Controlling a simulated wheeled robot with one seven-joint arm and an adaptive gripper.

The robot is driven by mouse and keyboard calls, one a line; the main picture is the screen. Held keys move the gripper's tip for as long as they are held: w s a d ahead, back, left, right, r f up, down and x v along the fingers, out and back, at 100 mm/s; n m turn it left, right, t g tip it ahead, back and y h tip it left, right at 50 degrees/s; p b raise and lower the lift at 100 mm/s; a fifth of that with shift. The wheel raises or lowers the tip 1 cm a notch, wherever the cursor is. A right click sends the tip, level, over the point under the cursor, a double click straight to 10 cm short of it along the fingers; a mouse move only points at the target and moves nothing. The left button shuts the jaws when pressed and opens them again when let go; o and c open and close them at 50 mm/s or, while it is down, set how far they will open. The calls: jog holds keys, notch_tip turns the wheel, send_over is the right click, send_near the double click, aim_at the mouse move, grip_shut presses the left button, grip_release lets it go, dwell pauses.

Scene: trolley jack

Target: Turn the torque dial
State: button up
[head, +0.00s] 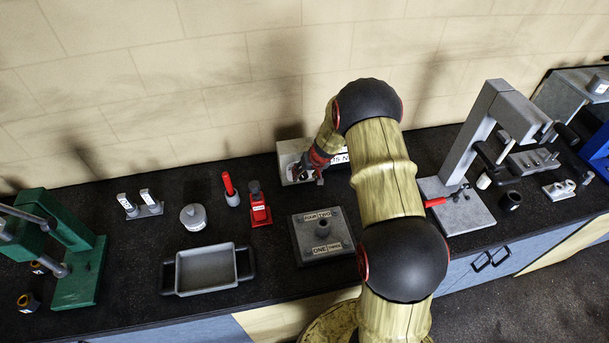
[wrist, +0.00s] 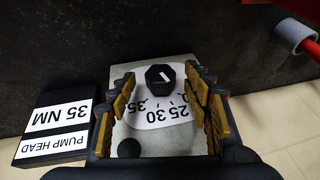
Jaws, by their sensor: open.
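The torque dial (wrist: 160,77) is a black knob with a short white mark, on a grey housing in the wrist view. A white scale (wrist: 156,114) around its lower side reads 25, 30 and 35, upside down. I cannot tell which number the mark points at. My gripper (wrist: 161,84) is open, its fingers on either side of the knob, apparently not touching it. A black block (wrist: 56,128) beside the housing reads "35 NM" and "PUMP HEAD". In the head view my gripper (head: 308,172) is over the grey housing (head: 290,149), and my arm hides part of it.
Left of the housing stand a red jack (head: 259,207) and a red-handled tool (head: 230,190). A grey labelled plate (head: 323,240) and a tray (head: 206,270) are nearer the front. A tall grey press (head: 489,125) stands right. The wall (head: 230,60) is close behind.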

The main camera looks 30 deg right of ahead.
jog(key=shift+x, duration=0.8)
jog(key=c, duration=0.3)
jog(key=c, duration=0.8)
jog(key=shift+c, duration=0.3)
